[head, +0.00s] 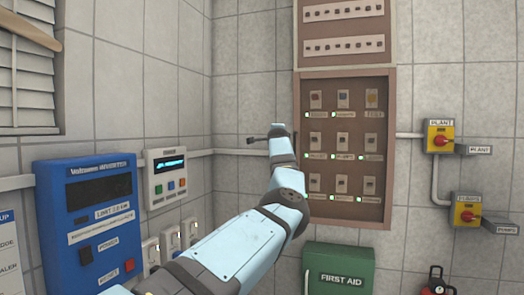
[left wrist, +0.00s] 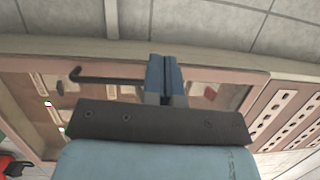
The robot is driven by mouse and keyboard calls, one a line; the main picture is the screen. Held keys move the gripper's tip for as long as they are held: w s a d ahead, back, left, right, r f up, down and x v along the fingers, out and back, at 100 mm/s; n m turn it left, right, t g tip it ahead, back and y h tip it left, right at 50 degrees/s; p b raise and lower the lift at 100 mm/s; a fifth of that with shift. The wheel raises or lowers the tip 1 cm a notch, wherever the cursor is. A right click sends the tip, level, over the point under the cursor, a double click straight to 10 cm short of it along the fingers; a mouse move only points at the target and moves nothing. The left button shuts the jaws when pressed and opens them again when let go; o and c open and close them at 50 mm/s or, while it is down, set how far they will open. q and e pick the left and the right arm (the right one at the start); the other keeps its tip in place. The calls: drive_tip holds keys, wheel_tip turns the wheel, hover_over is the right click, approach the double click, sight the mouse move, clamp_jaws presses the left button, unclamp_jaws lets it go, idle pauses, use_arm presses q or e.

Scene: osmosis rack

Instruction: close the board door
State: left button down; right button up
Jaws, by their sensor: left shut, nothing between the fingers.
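The brown board (head: 389,150) hangs on the far wall, and its rows of switches and small lights are exposed. A narrow brown strip (head: 297,100) stands along its left edge; it may be the door seen edge-on, but I cannot tell. My left gripper (head: 279,131) is shut and empty in front of the board's left side. In the left wrist view its fingers (left wrist: 163,75) are together, over the board's frame. A thin dark bar (left wrist: 105,79) shows beside them; whether they touch is unclear. My right gripper is out of view.
A brown upper panel (head: 345,44) is above the board. A green first aid box (head: 338,270) is below it. A blue inverter (head: 90,215) and a white controller (head: 166,175) are on the left wall. Yellow switch boxes (head: 440,136) are at the right.

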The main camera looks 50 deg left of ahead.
use_arm(q)
drive_tip(key=s+a+b, duration=0.1)
drive_tip(key=s+b, duration=0.4)
drive_tip(key=b, duration=0.4)
drive_tip(key=shift+s+a+f+b, duration=0.2)
drive_tip(key=shift+s+a+b, duration=0.1)
drive_tip(key=shift+s+a, duration=0.1)
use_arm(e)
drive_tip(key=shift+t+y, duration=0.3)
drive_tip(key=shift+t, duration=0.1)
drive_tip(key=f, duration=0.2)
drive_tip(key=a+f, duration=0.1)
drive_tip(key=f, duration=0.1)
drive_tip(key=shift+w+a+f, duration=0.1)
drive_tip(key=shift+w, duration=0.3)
use_arm(q)
drive_tip(key=shift+f, duration=0.1)
